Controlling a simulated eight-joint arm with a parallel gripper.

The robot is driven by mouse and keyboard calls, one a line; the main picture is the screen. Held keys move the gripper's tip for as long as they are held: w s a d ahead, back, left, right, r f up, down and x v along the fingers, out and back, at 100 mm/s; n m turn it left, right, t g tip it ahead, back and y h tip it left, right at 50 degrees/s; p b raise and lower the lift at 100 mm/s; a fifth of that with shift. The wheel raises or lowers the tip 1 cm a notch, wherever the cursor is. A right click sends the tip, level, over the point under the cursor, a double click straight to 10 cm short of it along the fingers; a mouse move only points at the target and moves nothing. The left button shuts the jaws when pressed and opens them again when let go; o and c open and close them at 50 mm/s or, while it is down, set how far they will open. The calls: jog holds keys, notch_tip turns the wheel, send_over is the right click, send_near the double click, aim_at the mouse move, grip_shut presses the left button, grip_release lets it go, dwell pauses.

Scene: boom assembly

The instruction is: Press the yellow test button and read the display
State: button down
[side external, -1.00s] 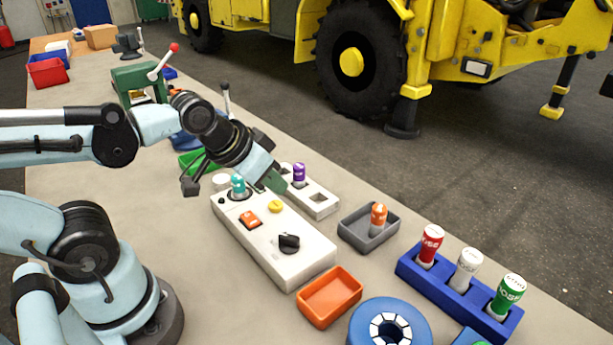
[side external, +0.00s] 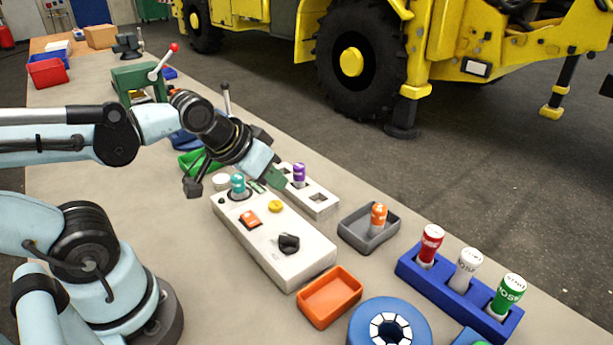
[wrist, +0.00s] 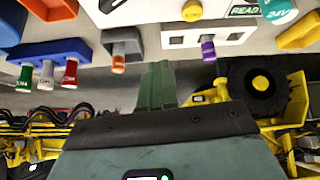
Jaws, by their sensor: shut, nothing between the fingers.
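The white test box (side external: 285,262) carries a round yellow button (side external: 275,206), an orange switch (side external: 249,219), a black knob (side external: 289,243) and a teal fuse (side external: 238,184). The button shows at the top edge of the wrist view (wrist: 192,11). Beside it there is the display (wrist: 245,11), partly cut off, with letters that look like "READY". My gripper (side external: 276,180) is shut and empty. Its green fingertips (wrist: 158,68) are near the box's far end, apart from the button in both views. The exact height above the box is hard to tell.
A white holder (side external: 319,205) with a purple fuse (side external: 299,173) stands close beside the box. A grey tray (side external: 357,240) with an orange fuse, a blue rack (side external: 440,283) with three fuses and an empty orange tray (side external: 330,297) lie to the right.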

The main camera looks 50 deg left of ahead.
aim_at(272, 206)
jog(key=w+a+r+n+t+y, duration=0.1)
jog(key=a+n, duration=0.4)
jog(key=n, duration=0.5)
jog(key=shift+w+a+r+t+y, duration=0.2)
jog(key=shift+w+r+t+y, duration=0.15)
jog(key=shift+w+r, duration=0.3)
jog(key=shift+w+f, duration=0.1)
jog(key=shift+f, duration=0.1)
jog(key=shift+f, duration=4.3)
jog(key=shift+f, duration=0.15)
jog(key=shift+f, duration=0.3)
jog(key=shift+f, duration=0.45)
jog(key=shift+r, duration=0.9)
